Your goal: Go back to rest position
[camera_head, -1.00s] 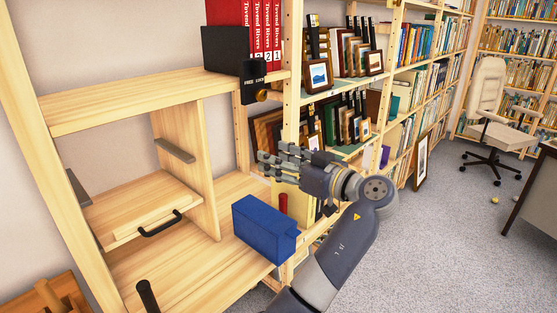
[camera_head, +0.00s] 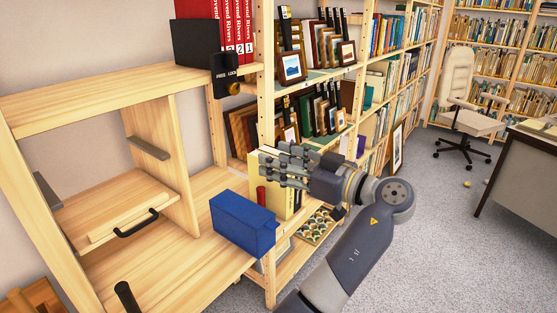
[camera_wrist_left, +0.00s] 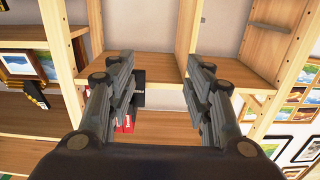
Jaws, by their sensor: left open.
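My left gripper (camera_head: 270,166) is raised in front of the shelving, with its fingers pointing left in the head view. It also shows in the left wrist view (camera_wrist_left: 160,65), its fingers spread apart with nothing held between them. In the head view it appears above and right of a blue box (camera_head: 243,222) and overlaps the shelf with the framed prints (camera_head: 291,67). I cannot tell its exact distance from the shelf. My right gripper is not in view.
A wooden cabinet (camera_head: 60,100) with a black-handled drawer (camera_head: 137,222) stands at left. Red binders (camera_head: 236,25) stand on top beside a black box (camera_head: 194,46). An office chair (camera_head: 468,122) and a desk (camera_head: 530,150) are at right. The grey carpet (camera_head: 420,240) between is mostly clear.

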